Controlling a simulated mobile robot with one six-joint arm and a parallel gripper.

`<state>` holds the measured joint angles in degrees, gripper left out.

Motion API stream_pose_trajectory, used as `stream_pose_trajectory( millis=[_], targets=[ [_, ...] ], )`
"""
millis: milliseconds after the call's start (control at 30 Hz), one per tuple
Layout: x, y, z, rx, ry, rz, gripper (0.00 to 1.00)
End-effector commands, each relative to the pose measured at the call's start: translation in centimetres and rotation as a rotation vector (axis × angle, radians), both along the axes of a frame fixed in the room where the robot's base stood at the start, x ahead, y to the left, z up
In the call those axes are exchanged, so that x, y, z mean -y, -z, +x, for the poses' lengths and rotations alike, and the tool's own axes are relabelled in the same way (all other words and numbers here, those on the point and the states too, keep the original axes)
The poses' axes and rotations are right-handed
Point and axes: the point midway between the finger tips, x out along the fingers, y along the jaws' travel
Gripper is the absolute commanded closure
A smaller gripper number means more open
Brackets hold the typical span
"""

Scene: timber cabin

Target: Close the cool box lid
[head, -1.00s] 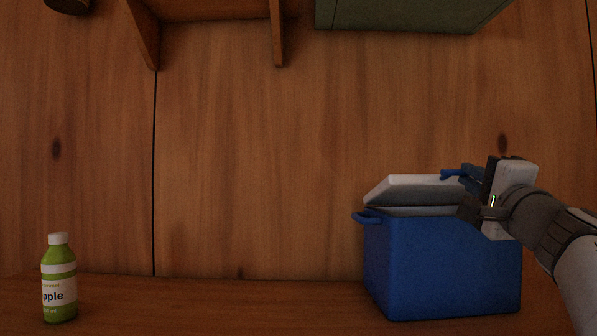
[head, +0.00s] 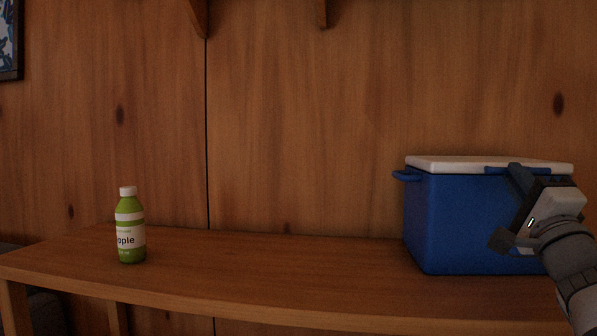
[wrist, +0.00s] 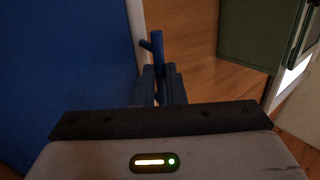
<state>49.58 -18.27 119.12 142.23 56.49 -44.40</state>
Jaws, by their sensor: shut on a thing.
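The cool box (head: 462,222) is a blue box with a white lid (head: 470,164), on the right of the wooden table. The lid lies level across the top of the box, with no clear gap showing at its left end. My gripper (head: 512,172) is at the front edge of the lid, in front of the box. It is shut on the blue lid handle (head: 496,170), which also shows between my fingers in the wrist view (wrist: 157,48). My gripper and arm hide the right part of the box front.
A green bottle (head: 130,232) with a white cap stands at the left on the table (head: 260,275). The table between bottle and box is clear. A plank wall rises close behind. The wrist view shows a green cabinet (wrist: 255,30).

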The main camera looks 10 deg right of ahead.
Motion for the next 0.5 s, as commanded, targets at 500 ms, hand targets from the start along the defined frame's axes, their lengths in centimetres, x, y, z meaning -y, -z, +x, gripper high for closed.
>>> stream_pose_trajectory(
  millis=[500],
  targets=[
    [0.85, 1.11, 0.03, -0.02, 0.014, 0.011, 0.72]
  ],
)
